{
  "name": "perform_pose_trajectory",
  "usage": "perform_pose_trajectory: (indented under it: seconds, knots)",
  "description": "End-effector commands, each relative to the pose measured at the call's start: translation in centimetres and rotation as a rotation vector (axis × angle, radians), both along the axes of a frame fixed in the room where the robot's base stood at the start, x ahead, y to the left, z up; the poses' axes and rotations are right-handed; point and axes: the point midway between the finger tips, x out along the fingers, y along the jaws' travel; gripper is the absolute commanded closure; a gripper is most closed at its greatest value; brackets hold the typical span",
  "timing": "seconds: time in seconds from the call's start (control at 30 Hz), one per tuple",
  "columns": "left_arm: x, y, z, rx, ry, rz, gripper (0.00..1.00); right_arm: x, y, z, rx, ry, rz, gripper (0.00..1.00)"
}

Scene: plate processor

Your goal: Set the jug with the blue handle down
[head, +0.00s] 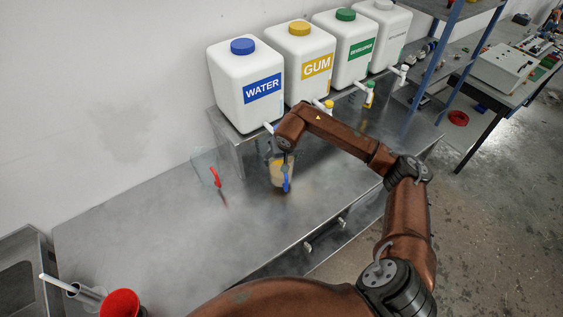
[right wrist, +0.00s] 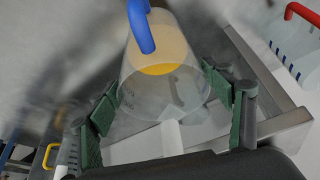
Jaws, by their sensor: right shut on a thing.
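The clear jug with the blue handle (head: 279,170) is in front of the WATER container, over the steel worktop. It holds some yellowish liquid, also seen in the right wrist view (right wrist: 158,85). Its blue handle (right wrist: 142,28) points away from the gripper there. My right gripper (head: 284,150) is shut on the jug; in the right wrist view its green pads (right wrist: 172,110) are on either side of the jug wall. The jug looks upright in the head view. I cannot tell whether its base touches the worktop. My left gripper is not in view.
A clear jug with a red handle (head: 215,178) stands to the left. White WATER (head: 240,110), GUM (head: 300,90) and DEVELOPER (head: 340,70) containers with taps stand on a raised shelf behind. The worktop (head: 130,220) is clear at left. A red object (head: 121,303) is at lower left.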

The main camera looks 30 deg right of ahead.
Motion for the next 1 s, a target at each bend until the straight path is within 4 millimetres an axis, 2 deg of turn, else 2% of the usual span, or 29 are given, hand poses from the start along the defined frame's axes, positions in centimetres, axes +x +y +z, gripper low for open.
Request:
perform_pose_trajectory:
  seconds: [0.17,0.43,0.87,0.9,1.0]
  knots:
    - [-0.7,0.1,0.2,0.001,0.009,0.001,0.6,1.1,-0.3,0.0,0.002,-0.001,0.001,0.85]
    - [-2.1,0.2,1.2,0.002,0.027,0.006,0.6,1.0,-0.2,-2.9,0.004,0.001,0.0,0.85]
    - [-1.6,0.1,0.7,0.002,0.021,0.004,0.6,1.1,-0.3,-3.9,-0.001,-0.002,0.001,0.85]
    - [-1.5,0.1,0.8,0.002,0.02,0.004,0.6,0.9,-0.3,-3.9,-0.001,0.001,0.001,0.24]
    - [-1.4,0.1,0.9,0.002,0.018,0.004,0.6,0.9,-0.3,-3.9,0.0,0.001,0.001,0.17]
